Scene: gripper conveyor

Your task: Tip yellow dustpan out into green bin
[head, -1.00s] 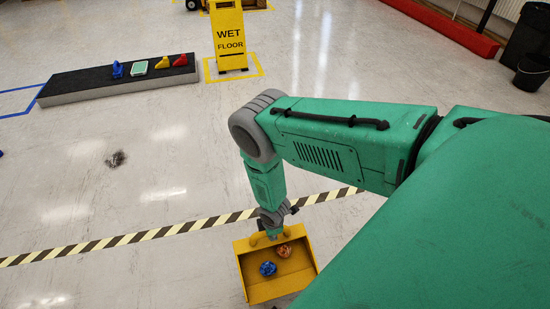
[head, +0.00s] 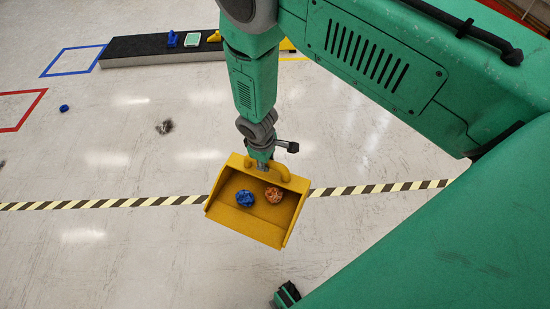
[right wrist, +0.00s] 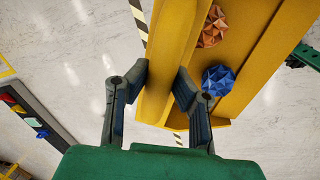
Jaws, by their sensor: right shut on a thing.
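The yellow dustpan (head: 262,227) hangs from my right gripper (head: 263,166) over the floor in the head view, its open tray facing up and toward me. A blue crumpled piece (head: 245,198) and an orange crumpled piece (head: 274,194) lie inside it. In the right wrist view, the two dark fingers of my right gripper (right wrist: 160,82) are closed around the dustpan's yellow handle (right wrist: 158,98). The blue piece (right wrist: 218,80) and orange piece (right wrist: 213,27) also show there in the tray. The green bin is not in view.
A low dark platform (head: 140,49) with several small coloured objects stands at the back. A striped floor line (head: 100,203) crosses behind the dustpan. The floor at left is mostly clear.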

